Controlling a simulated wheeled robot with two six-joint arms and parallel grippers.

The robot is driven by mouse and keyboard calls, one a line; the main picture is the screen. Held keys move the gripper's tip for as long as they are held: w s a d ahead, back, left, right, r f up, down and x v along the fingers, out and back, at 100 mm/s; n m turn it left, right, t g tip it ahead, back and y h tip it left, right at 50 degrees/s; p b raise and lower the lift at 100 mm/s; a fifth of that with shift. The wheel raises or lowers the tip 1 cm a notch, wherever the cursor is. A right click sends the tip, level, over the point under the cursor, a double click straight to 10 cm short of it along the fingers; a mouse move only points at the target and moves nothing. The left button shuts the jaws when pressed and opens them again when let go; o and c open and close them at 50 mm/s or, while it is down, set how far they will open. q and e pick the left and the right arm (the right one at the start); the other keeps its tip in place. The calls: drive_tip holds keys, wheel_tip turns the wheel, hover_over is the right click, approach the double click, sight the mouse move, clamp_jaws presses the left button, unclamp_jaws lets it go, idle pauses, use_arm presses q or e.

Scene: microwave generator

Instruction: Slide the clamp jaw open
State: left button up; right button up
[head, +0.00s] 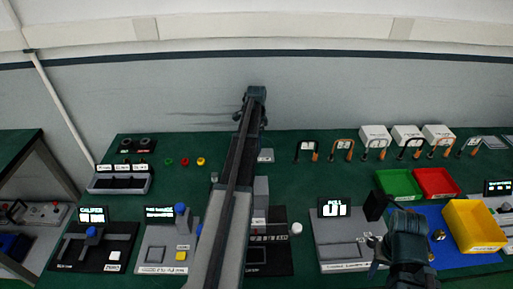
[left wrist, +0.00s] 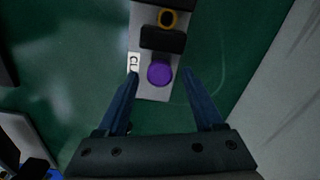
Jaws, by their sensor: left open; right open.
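The clamp (left wrist: 155,45) shows in the left wrist view as a narrow grey base with a partly hidden label starting "CL". It carries a purple round knob (left wrist: 160,73), a black block (left wrist: 162,38) and an orange ring (left wrist: 167,18). My left gripper (left wrist: 158,75) is open, with one finger on each side of the knob and visible gaps to it. In the head view my left arm reaches to the back of the bench, and its gripper (head: 250,112) hides most of what lies below. My right gripper (head: 378,248) is open at the front right, beside a grey scale.
The green bench holds a caliper station (head: 93,235) at left, a grey scale (head: 345,247) at front right, and green (head: 398,183), red (head: 436,182) and yellow (head: 474,226) bins. Several padlock-like shackles stand along the back right. Green surface is bare around the clamp.

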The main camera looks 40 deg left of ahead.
use_arm(q)
clamp_jaws()
idle(0.4)
idle(1.1)
